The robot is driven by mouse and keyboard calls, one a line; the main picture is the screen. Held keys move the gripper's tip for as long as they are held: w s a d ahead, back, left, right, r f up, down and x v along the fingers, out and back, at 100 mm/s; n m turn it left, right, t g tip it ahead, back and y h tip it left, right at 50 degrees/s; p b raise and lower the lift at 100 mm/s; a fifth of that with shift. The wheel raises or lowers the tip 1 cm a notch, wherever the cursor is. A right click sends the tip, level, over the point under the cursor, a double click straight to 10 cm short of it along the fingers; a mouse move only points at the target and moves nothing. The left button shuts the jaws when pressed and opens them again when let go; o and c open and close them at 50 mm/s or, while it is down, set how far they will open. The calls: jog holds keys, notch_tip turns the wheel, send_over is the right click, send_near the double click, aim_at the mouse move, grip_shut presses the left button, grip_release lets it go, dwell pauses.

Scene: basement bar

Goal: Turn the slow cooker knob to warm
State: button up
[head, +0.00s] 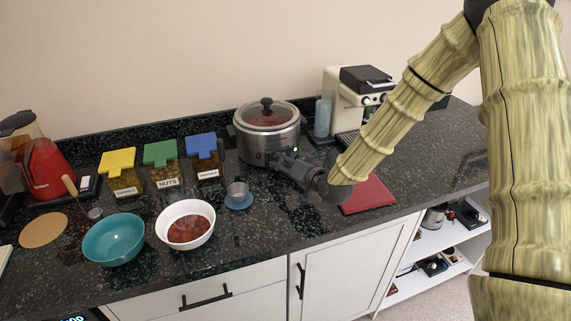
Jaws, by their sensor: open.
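The slow cooker (254,144) stands at the back of the dark counter, a round steel pot with a glass lid and black lid knob (266,104). Reddish food shows through the lid. A small green light (295,149) shows on its front right side. My gripper (277,158) is open at the front of the slow cooker, its fingers pointing left toward the lower front wall. The control knob is not clearly visible; my gripper covers that part of the front. I cannot tell whether the fingers touch the knob or the cooker.
A cream coffee machine (346,92) and a bluish cylinder (322,117) stand right of the cooker. A red board (368,195) lies under my wrist. A small metal cup (238,191), white bowl (168,214), teal bowl (113,238) and several lidded jars (165,177) are left.

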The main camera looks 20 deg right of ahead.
jog(key=shift+w+f, duration=0.1)
jog(key=shift+w, duration=0.1)
jog(key=c, duration=1)
jog(key=shift+a+n, duration=0.1)
jog(key=shift+n, duration=0.2)
jog(key=n+h, duration=0.1)
jog(key=n, duration=0.1)
jog(key=n+h+b, duration=0.1)
jog(key=shift+a+g+h, duration=0.25)
jog(key=shift+g+h, duration=0.05)
jog(key=shift+a+n+h+b, duration=0.2)
jog(key=shift+n+h+b, duration=0.9)
jog(key=shift+n, duration=0.8)
jog(key=shift+s+n+h, duration=0.1)
jog(key=shift+n+h, duration=0.2)
jog(key=shift+h, duration=0.1)
